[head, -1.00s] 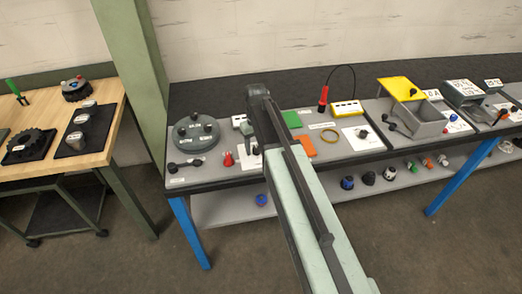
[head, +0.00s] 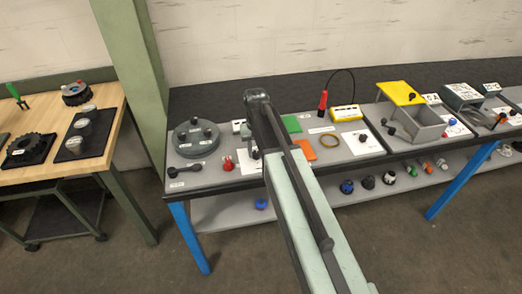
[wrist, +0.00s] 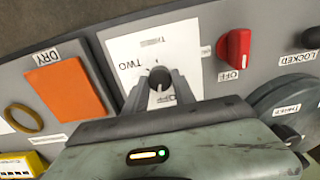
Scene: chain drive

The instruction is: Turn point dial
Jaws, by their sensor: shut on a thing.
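The dial has a dark round knob (wrist: 159,77) on a white card (wrist: 124,50) printed with "TWO" and other lettering, part of it covered by my fingers. My gripper (wrist: 160,90) is shut on this knob in the wrist view, one finger on each side. In the head view my arm reaches over the bench. It hides my fingertips there. Part of the white card (head: 245,163) shows just left of the arm.
A red knob (wrist: 235,55) marked OFF and a round grey unit (wrist: 285,105) stand right of the card in the wrist view. An orange plate (wrist: 67,88) lies left. The head view shows a yellow-lidded box (head: 402,92) and a wooden table (head: 95,160).

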